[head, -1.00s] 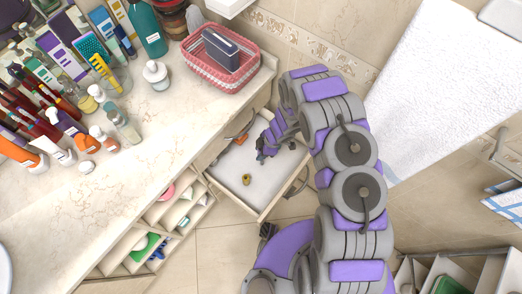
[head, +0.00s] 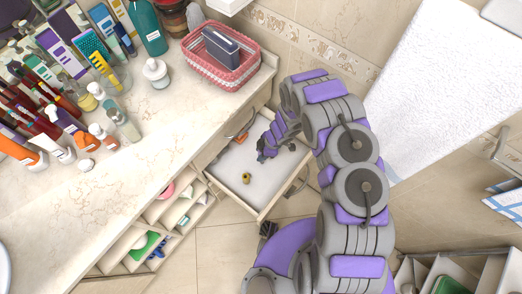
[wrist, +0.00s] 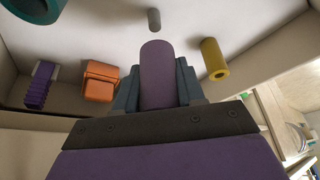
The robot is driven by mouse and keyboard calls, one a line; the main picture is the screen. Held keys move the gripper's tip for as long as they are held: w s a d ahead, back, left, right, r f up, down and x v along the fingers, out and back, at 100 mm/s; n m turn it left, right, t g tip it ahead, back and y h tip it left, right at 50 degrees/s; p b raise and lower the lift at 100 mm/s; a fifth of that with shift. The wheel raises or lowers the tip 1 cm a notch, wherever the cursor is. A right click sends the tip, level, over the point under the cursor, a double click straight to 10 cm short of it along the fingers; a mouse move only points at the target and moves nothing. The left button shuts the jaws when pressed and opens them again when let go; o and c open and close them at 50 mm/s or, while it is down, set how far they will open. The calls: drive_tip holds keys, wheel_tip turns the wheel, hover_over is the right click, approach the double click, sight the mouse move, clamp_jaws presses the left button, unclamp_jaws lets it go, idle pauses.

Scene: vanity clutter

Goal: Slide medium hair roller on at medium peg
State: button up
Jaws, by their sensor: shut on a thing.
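My gripper (head: 263,155) is inside the open drawer. In the wrist view my gripper (wrist: 157,82) is shut on a purple hair roller (wrist: 158,70), between the medium and small sizes of the others around it. A short grey peg (wrist: 154,20) stands just beyond the roller's far end, apart from it in the picture. A narrower yellow roller (wrist: 214,58) is to the right; it also shows in the head view (head: 246,178). A wider teal roller (wrist: 35,8) is partly cut off at the top left. The held roller cannot be made out in the head view.
The drawer (head: 263,193) has low walls around my gripper.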

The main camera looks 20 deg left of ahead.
drive_tip(key=shift+w+f+b, duration=0.1)
drive_tip(key=shift+f+b, duration=0.7)
drive_tip(key=shift+f, duration=0.7)
drive_tip(key=shift+b, duration=0.8)
idle(0.7)
drive_tip(key=shift+f+b, duration=1.55)
drive_tip(key=shift+f, duration=0.6)
drive_tip(key=o, duration=1.1)
drive_tip(key=shift+d, duration=0.1)
drive_tip(key=p+v, duration=0.3)
drive_tip(key=v, duration=1.4)
drive_tip(key=shift+r, duration=0.15)
